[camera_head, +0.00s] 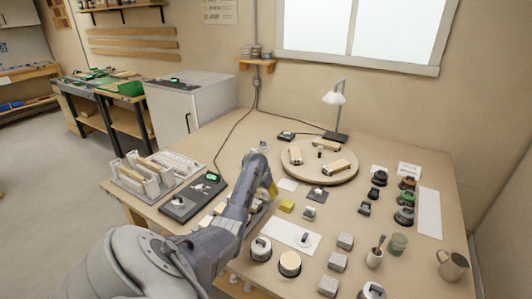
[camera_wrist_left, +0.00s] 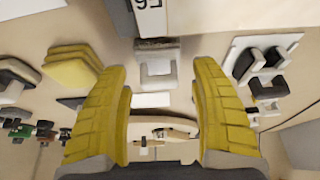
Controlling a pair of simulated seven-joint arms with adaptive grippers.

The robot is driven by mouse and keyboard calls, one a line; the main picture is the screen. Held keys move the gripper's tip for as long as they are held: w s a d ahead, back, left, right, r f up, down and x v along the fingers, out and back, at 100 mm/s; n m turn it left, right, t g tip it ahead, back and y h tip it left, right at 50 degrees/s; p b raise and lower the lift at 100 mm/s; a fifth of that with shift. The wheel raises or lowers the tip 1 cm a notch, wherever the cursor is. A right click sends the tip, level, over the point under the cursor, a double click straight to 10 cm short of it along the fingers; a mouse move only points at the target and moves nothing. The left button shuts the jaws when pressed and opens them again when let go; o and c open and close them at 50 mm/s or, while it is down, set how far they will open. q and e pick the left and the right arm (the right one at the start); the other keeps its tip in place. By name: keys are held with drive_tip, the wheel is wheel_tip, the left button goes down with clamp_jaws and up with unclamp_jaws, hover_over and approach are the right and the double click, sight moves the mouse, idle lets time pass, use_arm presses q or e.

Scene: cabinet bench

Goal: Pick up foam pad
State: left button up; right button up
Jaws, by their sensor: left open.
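A small yellow block, which looks like the foam pad (camera_head: 287,206), lies on the bench near the middle. In the left wrist view the yellow pad (camera_wrist_left: 72,66) is at the upper left, outside the gap between the fingers and beside the left one. My left gripper (camera_head: 270,190) has yellow fingers and is just left of the pad in the head view, partly hidden by its own arm. In the left wrist view my left gripper (camera_wrist_left: 162,108) is open with nothing held between the fingers. My right gripper is not in view.
A grey-white block (camera_wrist_left: 157,64) shows ahead between the fingers. A round wooden board (camera_head: 320,174) with several pieces stands behind the pad. A lamp (camera_head: 336,115) stands at the back.

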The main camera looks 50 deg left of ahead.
use_arm(q)
drive_tip(key=c, duration=1.1)
drive_tip(key=shift+c, duration=0.2)
drive_tip(key=shift+r, duration=0.15)
drive_tip(key=shift+r, duration=0.25)
clamp_jaws()
wheel_tip(320, 180, up, 19)
drive_tip(key=shift+r, duration=0.15)
